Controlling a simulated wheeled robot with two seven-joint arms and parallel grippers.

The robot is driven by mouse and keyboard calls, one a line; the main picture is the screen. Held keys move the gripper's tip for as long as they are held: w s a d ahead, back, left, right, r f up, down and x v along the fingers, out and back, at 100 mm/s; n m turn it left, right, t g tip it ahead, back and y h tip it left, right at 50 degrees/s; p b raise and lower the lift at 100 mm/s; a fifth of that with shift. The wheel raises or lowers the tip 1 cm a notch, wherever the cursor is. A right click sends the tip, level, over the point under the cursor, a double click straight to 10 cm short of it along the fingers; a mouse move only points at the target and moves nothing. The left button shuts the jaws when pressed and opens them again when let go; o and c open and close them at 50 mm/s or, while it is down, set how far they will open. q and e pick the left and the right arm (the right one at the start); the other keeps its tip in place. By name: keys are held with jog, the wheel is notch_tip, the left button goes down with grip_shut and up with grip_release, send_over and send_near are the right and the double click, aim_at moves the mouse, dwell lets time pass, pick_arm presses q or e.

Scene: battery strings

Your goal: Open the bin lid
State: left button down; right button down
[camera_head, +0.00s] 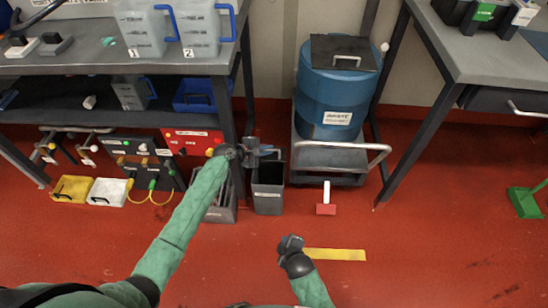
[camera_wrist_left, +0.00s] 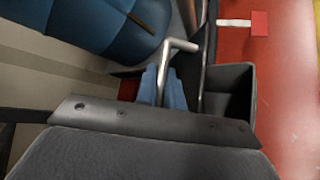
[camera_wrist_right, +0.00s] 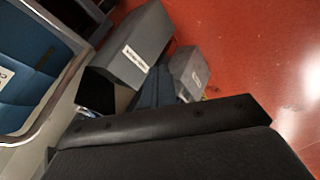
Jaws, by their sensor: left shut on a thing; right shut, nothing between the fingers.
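The grey bin (camera_head: 268,190) stands on the red floor beside the shelf leg. Its mouth is uncovered, and its inside shows in the left wrist view (camera_wrist_left: 237,90). A thin dark panel (camera_wrist_left: 207,60), which looks like its lid, stands edge-on along one side of the mouth. My left gripper (camera_head: 268,152) is at the bin's top rear. Its blue fingers are shut on a bent metal bar handle (camera_wrist_left: 163,75) next to that panel; the exact contact is partly hidden. My right gripper (camera_head: 287,240) is shut and empty, low in front of the bin.
A blue waste drum (camera_head: 325,100) with a dark handled cover stands on a cart (camera_head: 330,158) behind, right of the bin. Another grey container (camera_head: 222,212) stands left of the bin. A red-and-white object (camera_head: 326,207) lies right. The floor at right is mostly clear.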

jog(key=w+a+r+n+t+h, duration=0.2)
jog(key=w+a+r+n, duration=0.1)
jog(key=w+r+n, duration=0.65)
jog(key=n+t+h, duration=0.1)
jog(key=n+t, duration=0.2)
jog(key=n, duration=0.9)
send_near(274, 161)
notch_tip(274, 161, up, 2)
jog(key=w, duration=0.1)
jog(key=x, duration=0.9)
jog(key=shift+s, duration=0.1)
